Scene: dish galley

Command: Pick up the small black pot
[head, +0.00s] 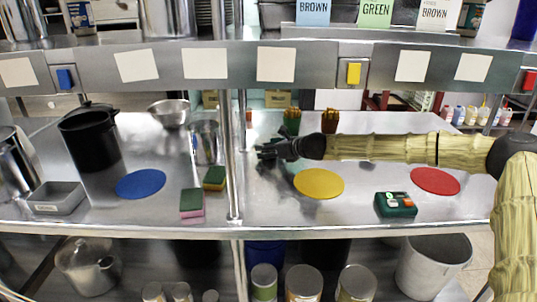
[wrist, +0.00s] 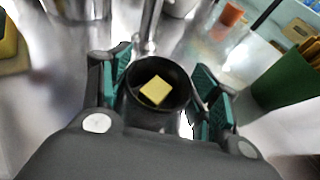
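A small round black pot (wrist: 133,98) shows in the wrist view between the fingers of my gripper (wrist: 160,82), with a yellow block (wrist: 155,91) inside it. The green-padded fingers stand apart on either side of the pot, close to its rim. A light gap shows at the right side, and I cannot tell whether either pad touches. In the head view my gripper (head: 270,152) is low over the steel counter, left of the yellow mat, and mostly hides the pot there.
A tall lidded black pot (head: 92,142) stands at the left. A steel post (head: 230,150) rises left of my gripper. Sponges (head: 192,203), a yellow mat (head: 319,183) and a green device (head: 395,204) lie nearer the front. Utensil holders (head: 291,123) stand behind. An upper shelf (head: 300,64) spans above.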

